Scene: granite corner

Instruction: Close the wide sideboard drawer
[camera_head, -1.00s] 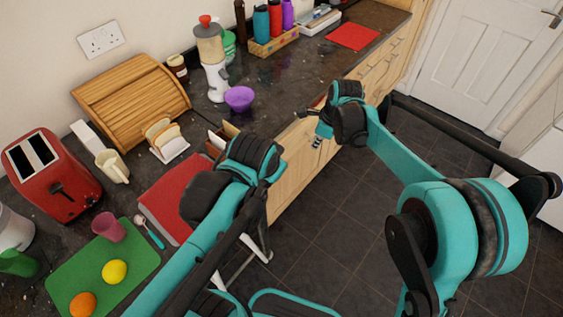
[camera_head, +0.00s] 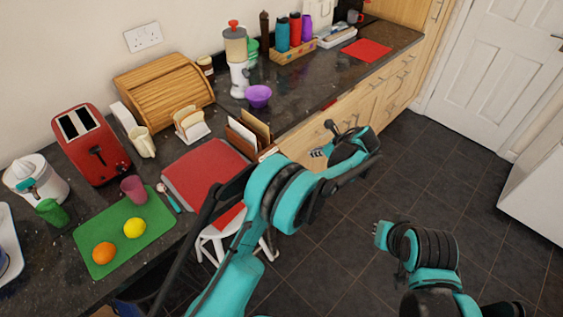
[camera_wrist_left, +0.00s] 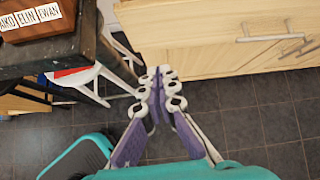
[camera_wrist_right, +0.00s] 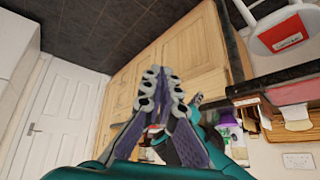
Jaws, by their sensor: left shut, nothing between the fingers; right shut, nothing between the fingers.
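The pale wooden sideboard (camera_head: 362,108) runs below the dark worktop, with drawer and door fronts. In the left wrist view a wide wooden front (camera_wrist_left: 190,52) with a bar handle (camera_wrist_left: 270,38) fills the top; I cannot tell how far any drawer stands out. My left gripper (camera_wrist_left: 160,92) is shut and empty, over the floor at that front's lower edge; in the head view it is mostly hidden by my arm. My right gripper (camera_wrist_right: 160,88) is shut and empty; its view shows the sideboard fronts (camera_wrist_right: 195,52) beyond it, upside down. Contact is not visible.
The worktop holds a red toaster (camera_head: 90,145), green board (camera_head: 125,232) with fruit, bread box (camera_head: 165,90) and purple bowl (camera_head: 258,95). A white stool (camera_head: 225,238) stands below its near end. The tiled floor (camera_head: 400,180) is clear toward the white door (camera_head: 497,65).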

